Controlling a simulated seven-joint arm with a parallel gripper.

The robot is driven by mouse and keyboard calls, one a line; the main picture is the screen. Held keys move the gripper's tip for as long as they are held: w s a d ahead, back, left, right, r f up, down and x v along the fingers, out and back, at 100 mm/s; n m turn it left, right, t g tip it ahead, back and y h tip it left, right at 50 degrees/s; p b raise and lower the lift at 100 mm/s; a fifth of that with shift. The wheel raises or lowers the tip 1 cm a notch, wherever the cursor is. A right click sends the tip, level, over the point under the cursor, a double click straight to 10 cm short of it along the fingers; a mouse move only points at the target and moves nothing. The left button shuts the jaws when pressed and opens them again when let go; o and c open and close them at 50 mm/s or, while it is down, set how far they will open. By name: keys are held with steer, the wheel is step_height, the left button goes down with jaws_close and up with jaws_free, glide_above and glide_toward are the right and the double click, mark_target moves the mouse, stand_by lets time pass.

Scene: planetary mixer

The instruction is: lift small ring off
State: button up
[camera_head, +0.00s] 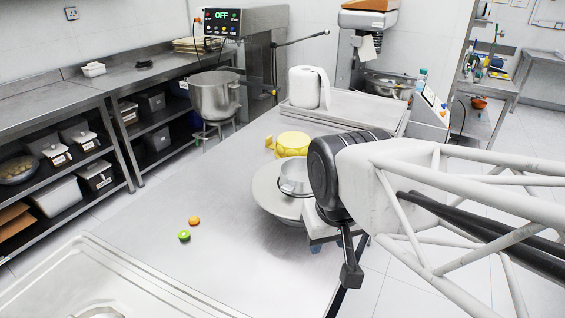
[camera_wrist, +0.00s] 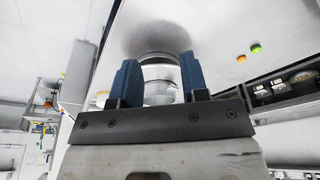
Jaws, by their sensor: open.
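The small ring (camera_head: 295,178) is a shiny metal band standing on a round pale plate (camera_head: 265,192) on the steel table. Its right side is partly hidden behind my arm's end in the head view. In the wrist view my gripper (camera_wrist: 159,63) is open, with one blue finger on each side of a silver round shape, apparently the ring (camera_wrist: 158,73). I cannot tell whether either finger touches it. In the head view the arm's end is just right of the ring, and the fingers are mostly hidden.
A yellow round piece (camera_head: 292,143) lies behind the plate. An orange piece (camera_head: 194,220) and a green piece (camera_head: 184,236) lie on the clear left part of the steel table (camera_head: 150,245). The mixer bowl (camera_head: 215,95) is farther back.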

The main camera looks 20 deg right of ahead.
steer(key=shift+c, duration=0.6)
steer(key=n+g, duration=0.3)
steer(key=n, duration=1.7)
glide_above(292, 172)
step_height(292, 172, down, 4)
steer(key=shift+r, duration=0.25)
steer(key=shift+f, duration=3.9)
